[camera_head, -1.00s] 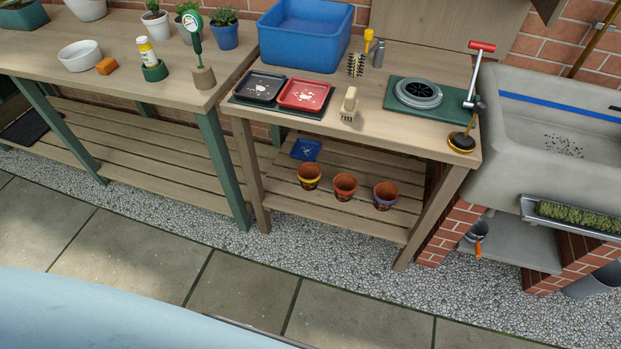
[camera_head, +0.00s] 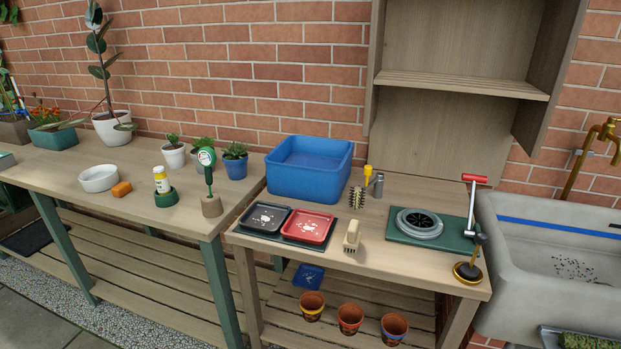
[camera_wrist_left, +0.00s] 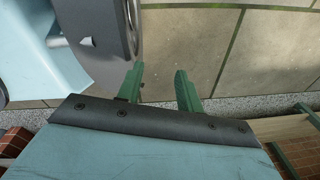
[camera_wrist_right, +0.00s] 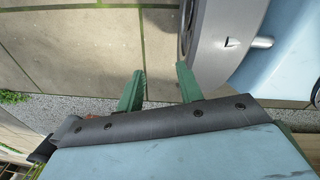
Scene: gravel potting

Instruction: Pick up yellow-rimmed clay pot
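Three clay pots stand in a row on the slatted lower shelf of the right-hand bench in the head view. The yellow-rimmed clay pot (camera_head: 312,306) is the leftmost. A plain clay pot (camera_head: 350,319) is in the middle and a blue-rimmed clay pot (camera_head: 394,329) is on the right, near the bottom edge of the picture. My left gripper (camera_wrist_left: 160,92) shows in the left wrist view with its green fingers apart and nothing between them. My right gripper (camera_wrist_right: 160,92) is also open and empty in the right wrist view. Both are over paving, away from the pots.
The bench top (camera_head: 290,258) overhangs the pots. It bears a blue tub (camera_head: 308,180), black tray (camera_head: 264,217), red tray (camera_head: 307,227) and a lever tool (camera_head: 469,240). A blue dustpan-like item (camera_head: 309,277) lies behind the pots. A sink (camera_head: 540,270) stands right.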

